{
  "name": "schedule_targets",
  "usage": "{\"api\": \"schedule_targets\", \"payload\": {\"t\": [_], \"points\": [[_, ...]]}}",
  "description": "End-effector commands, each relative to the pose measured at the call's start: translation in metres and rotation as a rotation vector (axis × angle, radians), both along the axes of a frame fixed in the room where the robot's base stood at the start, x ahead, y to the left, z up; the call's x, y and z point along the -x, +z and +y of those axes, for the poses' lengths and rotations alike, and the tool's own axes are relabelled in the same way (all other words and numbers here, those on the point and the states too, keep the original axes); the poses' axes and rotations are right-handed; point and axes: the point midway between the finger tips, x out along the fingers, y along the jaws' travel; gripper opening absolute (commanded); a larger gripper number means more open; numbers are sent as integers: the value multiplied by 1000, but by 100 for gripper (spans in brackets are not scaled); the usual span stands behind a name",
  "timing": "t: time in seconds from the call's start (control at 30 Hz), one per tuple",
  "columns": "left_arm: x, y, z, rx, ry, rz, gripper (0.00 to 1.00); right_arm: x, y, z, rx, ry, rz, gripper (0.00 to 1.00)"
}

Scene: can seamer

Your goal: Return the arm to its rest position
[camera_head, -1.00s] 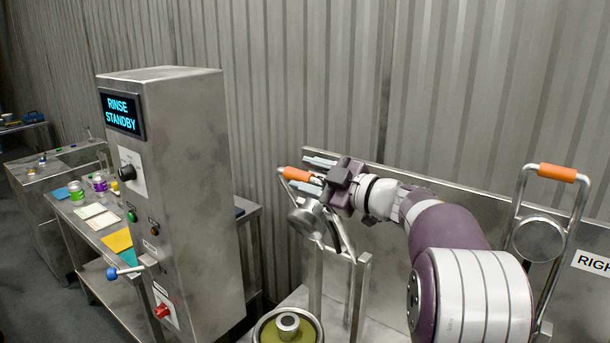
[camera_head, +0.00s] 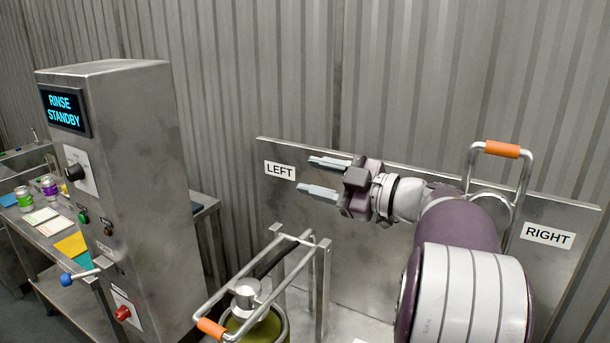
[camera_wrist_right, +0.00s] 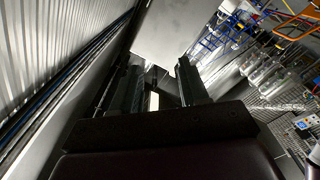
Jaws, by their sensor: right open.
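My right gripper (camera_head: 322,178) is open and empty, held in the air in front of the metal back plate (camera_head: 390,190), its fingers pointing left near the LEFT label (camera_head: 280,170). Its dark fingers (camera_wrist_right: 155,90) also show apart in the right wrist view, with nothing between them. Below and left of it, the left lever frame with an orange grip (camera_head: 211,327) is swung down toward the front, over a green-topped round can or pot (camera_head: 262,328). The right lever with an orange grip (camera_head: 502,149) stands upright. My left gripper is not in view.
A steel control cabinet (camera_head: 125,190) reading RINSE STANDBY stands at left, with knobs and a blue-tipped handle (camera_head: 80,275). Behind it a bench holds cans (camera_head: 48,186) and coloured cards (camera_head: 70,245). Open air lies between the cabinet and my gripper.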

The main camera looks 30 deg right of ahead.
Motion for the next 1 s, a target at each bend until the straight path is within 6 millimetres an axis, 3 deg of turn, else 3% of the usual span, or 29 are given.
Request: {"api": "schedule_targets", "payload": {"t": [0.23, 0.37, 0.47, 0.53, 0.6, 0.67, 0.7, 0.8, 0.9, 1.0], "points": [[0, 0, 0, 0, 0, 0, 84, -2, 0, 1, -5, -7, -3, 44], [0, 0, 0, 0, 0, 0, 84, -35, -8, 5, -88, -140, -13, 44], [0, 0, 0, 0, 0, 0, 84, -69, -49, 13, -225, -379, 92, 44], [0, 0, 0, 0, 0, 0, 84, -72, -106, 28, -308, -556, 282, 44], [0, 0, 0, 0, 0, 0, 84, -57, -161, 47, -348, -675, 486, 44], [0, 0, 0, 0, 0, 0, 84, -34, -203, 67, -362, -746, 663, 44], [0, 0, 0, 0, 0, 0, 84, -16, -228, 82, -362, -781, 779, 44], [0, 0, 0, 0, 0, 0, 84, 36, -277, 118, -342, -835, 1049, 44], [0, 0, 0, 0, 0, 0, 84, 87, -308, 147, -314, -859, 1270, 44], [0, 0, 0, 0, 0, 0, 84, 124, -323, 167, -288, -866, 1423, 44]]}}
